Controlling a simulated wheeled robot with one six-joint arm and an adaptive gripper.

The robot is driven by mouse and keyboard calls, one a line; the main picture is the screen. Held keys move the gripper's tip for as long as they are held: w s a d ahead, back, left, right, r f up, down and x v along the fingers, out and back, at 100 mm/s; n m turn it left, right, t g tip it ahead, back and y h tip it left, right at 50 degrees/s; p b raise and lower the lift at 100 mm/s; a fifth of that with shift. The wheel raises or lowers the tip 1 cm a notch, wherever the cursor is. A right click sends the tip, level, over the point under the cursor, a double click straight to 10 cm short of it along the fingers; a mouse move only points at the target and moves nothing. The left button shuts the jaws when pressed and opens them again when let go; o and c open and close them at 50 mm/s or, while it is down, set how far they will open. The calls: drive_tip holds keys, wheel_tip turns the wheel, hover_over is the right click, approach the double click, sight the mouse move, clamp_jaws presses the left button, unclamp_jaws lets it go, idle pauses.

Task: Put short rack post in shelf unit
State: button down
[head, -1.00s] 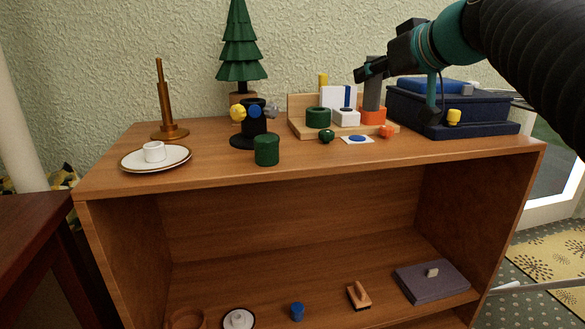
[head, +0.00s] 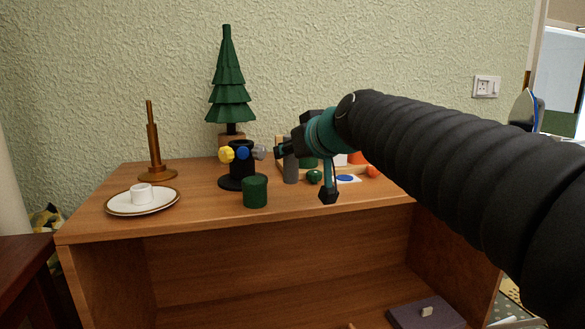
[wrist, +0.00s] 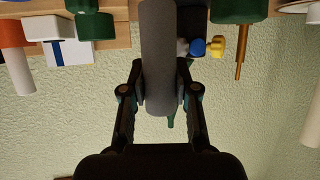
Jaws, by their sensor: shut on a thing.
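The short rack post is a plain grey cylinder (head: 291,170), held upright in my gripper (head: 283,150) above or at the top of the wooden shelf unit (head: 290,218). Whether its lower end touches the top, I cannot tell. In the wrist view the grey post (wrist: 160,55) sits between both fingers of my gripper (wrist: 158,95), which are shut on it. The shelf unit has an open front with a lower shelf inside. My arm covers its right part.
A white plate with a cup (head: 118,203) is at left, beside a brass candlestick (head: 155,160). A purple box (head: 408,317) lies on the lower shelf.

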sight(295, 166)
drive_tip(key=shift+f+b, duration=0.35)
drive_tip(key=shift+f, duration=1.45)
drive_tip(key=shift+f, duration=0.2)
drive_tip(key=c, duration=0.9)
unclamp_jaws()
drive_tip(key=shift+r, duration=0.2)
drive_tip(key=shift+s+d+r, duration=0.15)
drive_tip(key=v, duration=1.1)
drive_tip(key=s+d+f+m+g+h, duration=0.2)
drive_tip(key=s+f, duration=0.4)
drive_tip(key=f, duration=0.4)
drive_tip(key=s+d+f+m+g+h, duration=0.2)
drive_tip(key=s+d+f, duration=0.3)
drive_tip(key=f, duration=0.5)
drive_tip(key=s+d+f+m+g+h, duration=0.1)
drive_tip(key=s+d+f, duration=0.3)
drive_tip(key=s+f, duration=0.4)
drive_tip(key=shift+d+f+m+g+h, duration=0.1)
drive_tip(key=shift+f+m+g+h, duration=0.2)
drive_tip(key=shift+f, duration=0.4)
drive_tip(key=shift+d+f+m+g+h, duration=0.1)
drive_tip(key=shift+f+g+h, duration=0.2)
drive_tip(key=shift+f+h, duration=0.3)
